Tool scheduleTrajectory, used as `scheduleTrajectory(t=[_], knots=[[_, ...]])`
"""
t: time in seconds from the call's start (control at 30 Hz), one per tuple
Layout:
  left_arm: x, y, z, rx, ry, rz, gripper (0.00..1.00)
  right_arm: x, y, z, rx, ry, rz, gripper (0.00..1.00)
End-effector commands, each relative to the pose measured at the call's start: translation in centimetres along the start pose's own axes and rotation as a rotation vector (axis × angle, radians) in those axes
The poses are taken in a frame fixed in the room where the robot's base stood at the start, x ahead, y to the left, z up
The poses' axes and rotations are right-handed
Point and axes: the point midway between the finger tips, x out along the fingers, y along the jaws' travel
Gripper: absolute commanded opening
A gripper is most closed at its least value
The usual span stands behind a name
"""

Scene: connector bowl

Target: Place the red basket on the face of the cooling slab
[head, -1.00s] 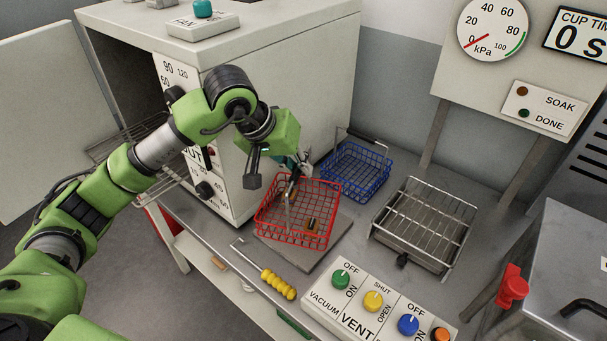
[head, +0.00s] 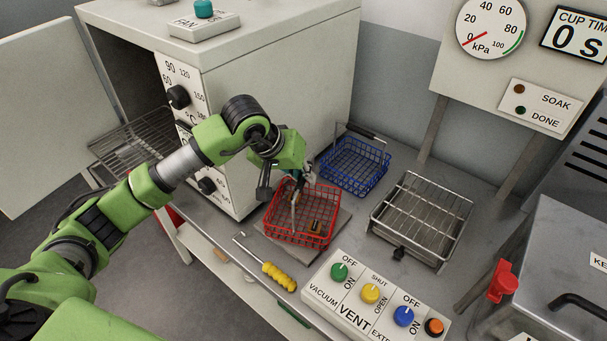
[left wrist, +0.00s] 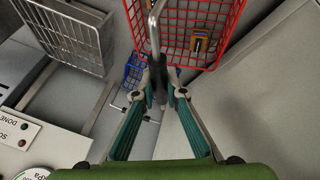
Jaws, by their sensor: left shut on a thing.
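The red basket (head: 302,228) is a wire basket with a raised handle. It is over the grey cooling slab (head: 335,238), whose edges show around it; I cannot tell whether it touches the slab. A small brown and dark part (head: 314,227) lies inside the basket. My left gripper (head: 297,178) is shut on the basket's handle. In the left wrist view, the green-padded fingers (left wrist: 163,90) close on the grey handle bar, with the red basket (left wrist: 214,58) beyond them. My right gripper is not in view.
A blue wire basket (head: 353,165) stands behind the red one, near the oven wall. A steel wire rack (head: 420,215) is to the right. A yellow-handled hook tool (head: 280,276) and a switch panel (head: 375,300) lie in front.

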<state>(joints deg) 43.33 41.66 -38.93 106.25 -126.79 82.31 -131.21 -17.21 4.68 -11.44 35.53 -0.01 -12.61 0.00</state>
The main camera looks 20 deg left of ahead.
Motion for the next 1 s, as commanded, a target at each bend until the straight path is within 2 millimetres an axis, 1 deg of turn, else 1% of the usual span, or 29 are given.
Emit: scheduleTrajectory(t=[0.1, 0.13, 0.17, 0.2, 0.5, 0.6, 0.63, 0.77, 1.0], knots=[[0.2, 0.0, 0.0, 0.0, 0.004, 0.002, 0.0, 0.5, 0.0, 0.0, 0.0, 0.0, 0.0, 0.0], [0.2, -0.1, 0.1, 0.0, 0.0, 0.0, 0.19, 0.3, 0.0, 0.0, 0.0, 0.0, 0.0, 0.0], [0.2, -0.1, 0.1, 0.0, 0.0, 0.0, 0.27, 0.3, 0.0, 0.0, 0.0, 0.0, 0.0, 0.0], [0.2, -0.1, 0.1, 0.0, 0.0, 0.0, 0.28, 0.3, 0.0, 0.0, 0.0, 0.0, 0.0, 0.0], [0.1, -0.1, 0.1, 0.0, 0.0, 0.0, 0.28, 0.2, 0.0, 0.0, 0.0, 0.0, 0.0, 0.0], [-0.2, 0.1, -0.1, 0.0, -0.001, 0.0, 0.28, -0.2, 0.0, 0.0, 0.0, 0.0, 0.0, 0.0], [-0.3, 0.0, -0.1, 0.0, 0.001, 0.0, 0.28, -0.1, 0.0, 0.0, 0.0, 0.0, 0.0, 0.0], [-2.4, -0.1, -0.1, 0.003, 0.007, -0.001, 0.28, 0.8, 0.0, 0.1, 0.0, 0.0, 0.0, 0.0], [-7.8, -0.1, -0.1, 0.002, 0.007, -0.001, 0.28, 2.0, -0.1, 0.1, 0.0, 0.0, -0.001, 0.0]])
